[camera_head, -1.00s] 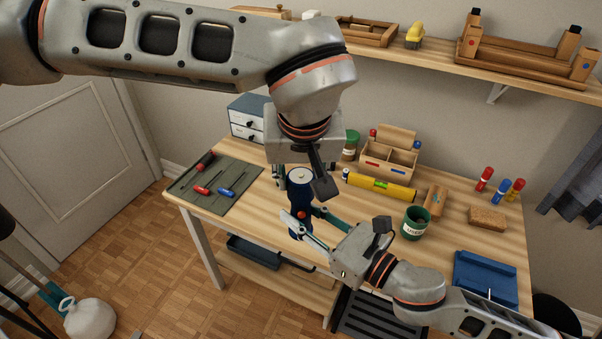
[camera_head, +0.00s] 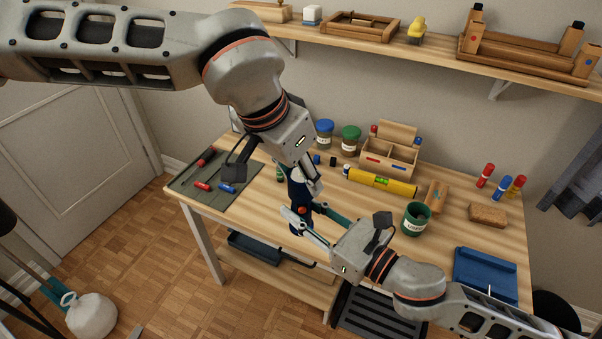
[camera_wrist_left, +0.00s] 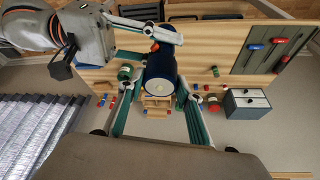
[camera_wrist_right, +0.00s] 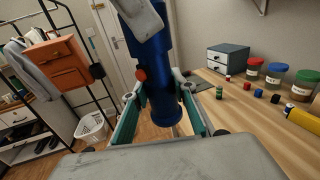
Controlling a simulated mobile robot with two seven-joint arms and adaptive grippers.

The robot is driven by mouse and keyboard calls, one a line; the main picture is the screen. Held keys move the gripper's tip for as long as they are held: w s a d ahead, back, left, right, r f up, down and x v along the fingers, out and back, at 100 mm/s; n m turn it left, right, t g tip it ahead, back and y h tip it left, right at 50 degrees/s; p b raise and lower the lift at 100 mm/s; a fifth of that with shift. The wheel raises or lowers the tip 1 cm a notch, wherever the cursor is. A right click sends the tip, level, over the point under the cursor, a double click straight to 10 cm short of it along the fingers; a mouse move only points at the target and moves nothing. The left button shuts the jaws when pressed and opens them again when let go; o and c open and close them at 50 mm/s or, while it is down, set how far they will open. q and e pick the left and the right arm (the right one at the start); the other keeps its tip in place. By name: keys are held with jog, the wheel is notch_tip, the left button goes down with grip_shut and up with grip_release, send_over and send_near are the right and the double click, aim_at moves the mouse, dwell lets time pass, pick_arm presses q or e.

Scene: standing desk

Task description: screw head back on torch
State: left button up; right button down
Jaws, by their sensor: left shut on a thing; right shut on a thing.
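The dark blue torch (camera_head: 296,219) stands upright in the air at the desk's front edge, with an orange button (camera_wrist_right: 141,75) on its side. In the left wrist view its upper end shows a pale round face (camera_wrist_left: 160,89). My left gripper (camera_head: 303,180) is shut on the upper end, the head, from above. My right gripper (camera_head: 303,214) is shut on the body lower down, from the right. The right wrist view shows the body (camera_wrist_right: 158,90) between the right fingers and a left finger across the top. I see no gap between head and body, but fingers hide part of it.
A green mat (camera_head: 217,183) with screwdrivers lies left on the desk. Behind and right are jars (camera_head: 350,138), a wooden caddy (camera_head: 389,156), a yellow level (camera_head: 380,182), a green cup (camera_head: 415,219) and a blue tray (camera_head: 485,275). A shelf (camera_head: 430,62) hangs above.

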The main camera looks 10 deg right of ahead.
pick_arm(q)
jog(key=shift+m, duration=0.5)
jog(key=o, duration=1.1)
jog(key=shift+c, duration=0.2)
jog(key=shift+r, duration=0.15)
jog(key=shift+r, duration=2.15)
jog(key=shift+c, duration=0.4)
